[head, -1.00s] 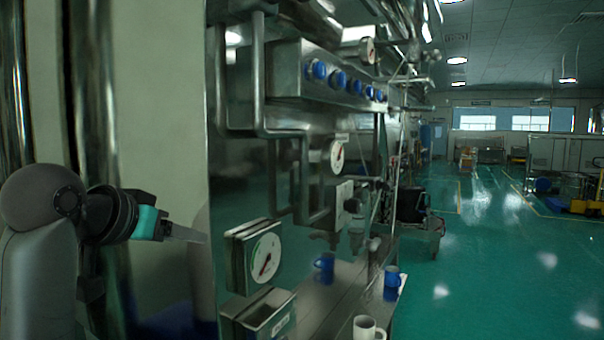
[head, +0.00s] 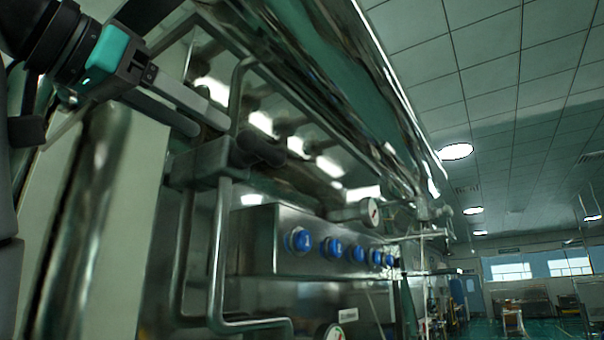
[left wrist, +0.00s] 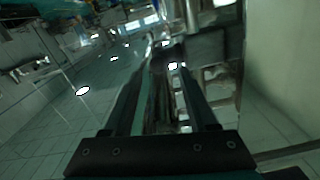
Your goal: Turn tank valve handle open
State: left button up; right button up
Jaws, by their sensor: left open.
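In the head view my left gripper (head: 213,126) is at the upper left, with a teal band and two grey fingers spread apart. Its fingertips point right, near a dark rounded bar (head: 260,150) that looks like the valve handle. My right gripper is not in view.
A steel panel with several blue knobs (head: 333,250) stands below and to the right. Bent pipes (head: 218,260) run down beside the block. A round gauge (head: 371,212) is farther along. A large shiny tank (head: 310,70) overhangs above. Open room lies far right.

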aim_at(273, 154)
pick_arm(q)
jog(key=p+x, duration=0.2)
jog(key=x, duration=0.2)
jog(key=r+p+x, duration=0.1)
jog(key=p+x, duration=0.1)
jog(key=x, duration=0.3)
jog(key=p+x, duration=0.2)
jog(key=x, duration=0.3)
jog(key=shift+d+r, duration=0.15)
jog(key=shift+d, duration=0.2)
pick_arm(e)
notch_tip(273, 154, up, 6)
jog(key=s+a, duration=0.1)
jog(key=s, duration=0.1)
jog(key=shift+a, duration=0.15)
pick_arm(q)
jog(key=shift+c, duration=0.3)
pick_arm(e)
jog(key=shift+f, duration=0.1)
pick_arm(q)
grip_shut()
